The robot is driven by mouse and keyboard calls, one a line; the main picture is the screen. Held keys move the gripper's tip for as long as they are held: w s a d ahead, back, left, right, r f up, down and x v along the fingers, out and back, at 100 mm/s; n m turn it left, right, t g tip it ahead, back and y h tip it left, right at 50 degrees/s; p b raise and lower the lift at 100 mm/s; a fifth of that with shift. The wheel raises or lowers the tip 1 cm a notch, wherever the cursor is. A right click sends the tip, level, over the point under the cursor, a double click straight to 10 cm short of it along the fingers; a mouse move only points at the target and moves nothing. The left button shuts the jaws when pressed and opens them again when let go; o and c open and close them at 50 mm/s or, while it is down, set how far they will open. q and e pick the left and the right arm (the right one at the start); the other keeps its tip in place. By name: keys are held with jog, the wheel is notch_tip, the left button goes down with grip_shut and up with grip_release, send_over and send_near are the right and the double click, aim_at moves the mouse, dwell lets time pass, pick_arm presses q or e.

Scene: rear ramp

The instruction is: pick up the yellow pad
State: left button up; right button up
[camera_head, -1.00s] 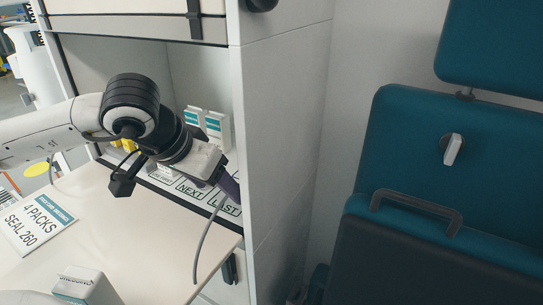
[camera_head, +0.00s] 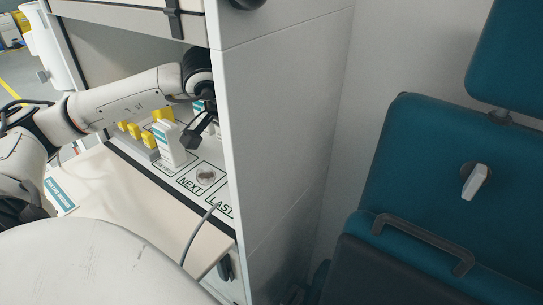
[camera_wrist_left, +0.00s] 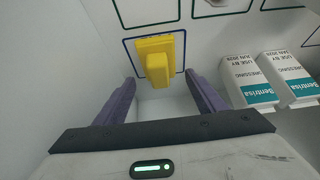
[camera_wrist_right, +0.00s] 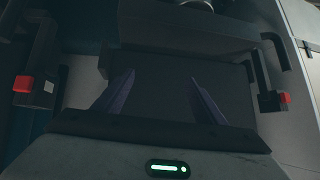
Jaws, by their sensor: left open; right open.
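In the left wrist view a yellow pad (camera_wrist_left: 156,62), a square plate with a raised block, sits inside a blue outline on a white surface. My left gripper (camera_wrist_left: 158,92) is open, with its purple fingertips on either side of and just short of the pad; no contact shows. My right gripper (camera_wrist_right: 160,78) is open and empty in the right wrist view, facing a dark surface.
White dressing boxes (camera_wrist_left: 288,80) stand right of my left gripper. In the head view, several yellow pieces (camera_head: 148,137) and a white-and-teal box (camera_head: 171,146) stand on the shelf. The cabinet side panel (camera_head: 270,150) is close to my left arm. Teal seats are at right.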

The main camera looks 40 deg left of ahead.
pick_arm(q)
jog(key=shift+w+f, duration=0.15)
jog(key=shift+f, duration=0.45)
jog(key=shift+w+f, duration=0.15)
jog(key=shift+f, duration=0.4)
jog(key=shift+w+f+b, duration=0.1)
jog(key=shift+b, duration=0.2)
jog(key=c, duration=1.1)
pick_arm(e)
jog(key=shift+w+a+f, duration=0.1)
jog(key=shift+f, duration=0.15)
pick_arm(q)
jog(key=shift+r, duration=0.3)
pick_arm(e)
jog(key=shift+w+r, duration=0.1)
